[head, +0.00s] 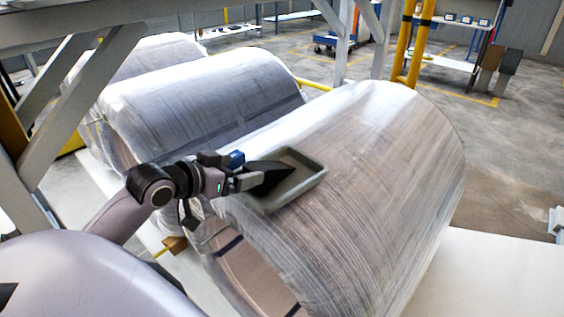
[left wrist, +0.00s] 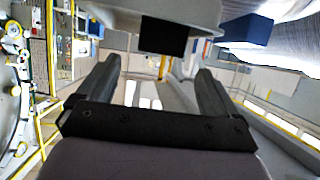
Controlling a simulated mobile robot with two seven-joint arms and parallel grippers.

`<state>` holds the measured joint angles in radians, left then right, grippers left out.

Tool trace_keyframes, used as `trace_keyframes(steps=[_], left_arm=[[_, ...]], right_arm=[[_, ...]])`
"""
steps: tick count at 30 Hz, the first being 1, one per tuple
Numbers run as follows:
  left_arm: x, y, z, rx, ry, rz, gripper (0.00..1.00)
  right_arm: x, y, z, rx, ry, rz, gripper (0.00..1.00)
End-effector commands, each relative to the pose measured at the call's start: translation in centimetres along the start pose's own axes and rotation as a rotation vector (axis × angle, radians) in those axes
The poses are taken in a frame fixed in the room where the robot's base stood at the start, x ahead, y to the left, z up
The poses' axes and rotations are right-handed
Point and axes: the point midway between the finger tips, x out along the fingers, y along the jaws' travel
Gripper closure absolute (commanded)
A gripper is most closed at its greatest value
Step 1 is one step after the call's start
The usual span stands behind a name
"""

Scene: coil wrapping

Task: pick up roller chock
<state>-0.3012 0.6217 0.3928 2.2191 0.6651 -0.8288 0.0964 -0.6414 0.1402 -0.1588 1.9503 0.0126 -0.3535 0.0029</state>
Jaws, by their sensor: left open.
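A black wedge-shaped piece (head: 272,174), which looks like the roller chock, lies in a grey-green tray (head: 318,176) on top of the front wrapped coil. My left gripper (head: 250,181) is at the tray's left side, close to the wedge's thick end. In the left wrist view its two fingers (left wrist: 160,88) are spread with nothing between them. The black end of the wedge (left wrist: 164,37) shows beyond the fingertips, roughly centred, with the tray (left wrist: 200,12) behind it. I cannot tell from the head view whether a finger touches the wedge. My right gripper is not in view.
A blue block (head: 236,159) sits beside the gripper; it also shows in the left wrist view (left wrist: 247,29). The front coil (head: 375,165) and another wrapped coil (head: 205,95) stand close together. A grey frame crosses the upper left. Open floor lies to the right.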

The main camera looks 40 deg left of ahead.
Motion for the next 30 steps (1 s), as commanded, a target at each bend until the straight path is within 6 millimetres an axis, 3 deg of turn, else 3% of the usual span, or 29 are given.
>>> trace_keyframes(steps=[14, 24, 30], left_arm=[[2.8, 0.0, 0.1, -0.003, 0.001, -0.001, 0.06], [6.7, 0.0, 0.6, -0.001, 0.000, -0.001, 0.06], [7.2, 0.0, 0.7, 0.000, -0.001, 0.000, 0.06]], right_arm=[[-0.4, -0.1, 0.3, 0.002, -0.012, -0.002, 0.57], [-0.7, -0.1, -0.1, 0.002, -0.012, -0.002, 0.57], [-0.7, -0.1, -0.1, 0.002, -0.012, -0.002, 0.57]])
